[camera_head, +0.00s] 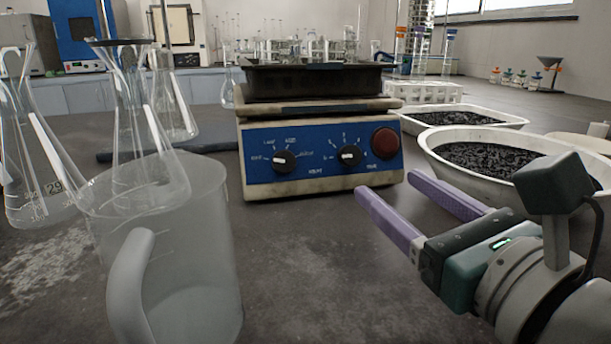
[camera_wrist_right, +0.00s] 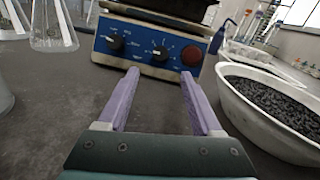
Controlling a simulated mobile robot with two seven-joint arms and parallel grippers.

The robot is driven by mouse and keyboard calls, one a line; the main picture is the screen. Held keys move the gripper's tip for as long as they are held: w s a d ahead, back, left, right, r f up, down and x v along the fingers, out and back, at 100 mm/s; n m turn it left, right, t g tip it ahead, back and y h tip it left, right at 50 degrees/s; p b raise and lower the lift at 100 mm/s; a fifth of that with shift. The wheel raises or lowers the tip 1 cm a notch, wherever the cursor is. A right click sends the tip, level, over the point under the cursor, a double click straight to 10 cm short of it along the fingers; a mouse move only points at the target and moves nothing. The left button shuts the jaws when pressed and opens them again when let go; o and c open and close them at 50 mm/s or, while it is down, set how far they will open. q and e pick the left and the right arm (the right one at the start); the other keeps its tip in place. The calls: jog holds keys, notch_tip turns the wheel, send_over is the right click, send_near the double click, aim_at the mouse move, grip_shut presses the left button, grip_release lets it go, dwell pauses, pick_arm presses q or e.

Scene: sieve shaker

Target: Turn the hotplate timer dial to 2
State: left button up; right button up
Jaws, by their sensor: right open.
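The hotplate (camera_head: 322,125) stands in the middle of the bench with its blue front panel facing me. It has two black dials, a left dial (camera_head: 284,161) and a right dial (camera_head: 350,155), and a round red button or lamp (camera_head: 385,143). The labels are too small to read surely, so I cannot tell which number a dial points to. My right gripper (camera_head: 401,202) is open and empty, with purple fingers pointing toward the panel. In the wrist view, the right dial (camera_wrist_right: 160,53) lies ahead between the fingers (camera_wrist_right: 160,76), with a gap before it. My left gripper is out of view.
A large clear jug (camera_head: 165,260) stands front left, beside several glass flasks (camera_head: 140,130). White basins of dark granules (camera_head: 435,150) stand right of the hotplate, close to my right gripper. The bench directly before the panel is clear.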

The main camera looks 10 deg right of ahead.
aim_at(353, 157)
jog(key=w, duration=0.6)
jog(key=w+a+b, duration=0.1)
jog(key=w, duration=0.2)
jog(key=shift+a+r, duration=0.1)
grip_shut()
dwell(0.4)
